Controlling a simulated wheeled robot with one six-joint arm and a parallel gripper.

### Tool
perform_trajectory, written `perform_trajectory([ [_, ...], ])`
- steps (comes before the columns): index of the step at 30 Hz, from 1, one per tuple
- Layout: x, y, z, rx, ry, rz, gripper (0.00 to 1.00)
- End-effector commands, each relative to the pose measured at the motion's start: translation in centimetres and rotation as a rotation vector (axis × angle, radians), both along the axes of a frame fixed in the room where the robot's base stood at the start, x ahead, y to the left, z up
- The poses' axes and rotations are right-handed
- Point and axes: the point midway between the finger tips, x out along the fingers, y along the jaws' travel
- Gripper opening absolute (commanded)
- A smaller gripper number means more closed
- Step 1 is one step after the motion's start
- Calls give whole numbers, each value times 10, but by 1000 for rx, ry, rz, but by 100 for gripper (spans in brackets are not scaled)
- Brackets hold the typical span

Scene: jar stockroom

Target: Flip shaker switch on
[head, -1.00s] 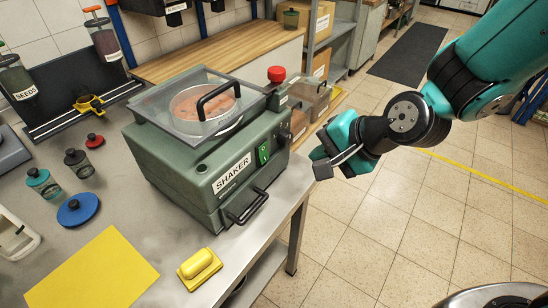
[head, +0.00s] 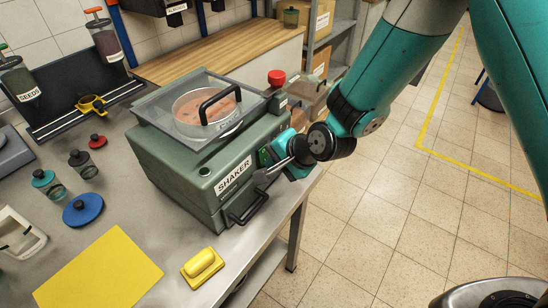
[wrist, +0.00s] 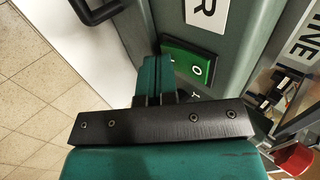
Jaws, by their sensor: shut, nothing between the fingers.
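The green-grey shaker (head: 190,190) stands on the metal bench with its clear lid down over a round pan of reddish material. Its green rocker switch (head: 264,157) is on the front panel, partly hidden by my gripper. In the wrist view the switch (wrist: 188,63) shows green with white markings; I cannot tell which side is pressed. My gripper (head: 268,172) is shut and empty, just in front of that panel. In the wrist view its fingertips (wrist: 152,66) are together, close beside the switch; I cannot tell whether they touch it.
A red knob (head: 276,77) rises at the shaker's back right corner. A black handle (head: 248,207) juts from the front, below the switch. A yellow block (head: 202,266) and yellow sheet (head: 98,270) lie on the bench. The floor right of the bench is open.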

Motion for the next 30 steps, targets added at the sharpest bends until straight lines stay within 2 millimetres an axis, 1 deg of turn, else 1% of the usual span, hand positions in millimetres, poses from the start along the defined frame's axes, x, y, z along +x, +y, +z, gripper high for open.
perform_trajectory([
  [10,1,0,-1,2,-1,0,0],
  [15,3,3,-9,40,-31,0,0],
  [17,3,4,-2,42,-32,1,0],
  [23,3,4,-1,41,-32,1,0],
  [30,3,4,9,41,-32,1,0],
])
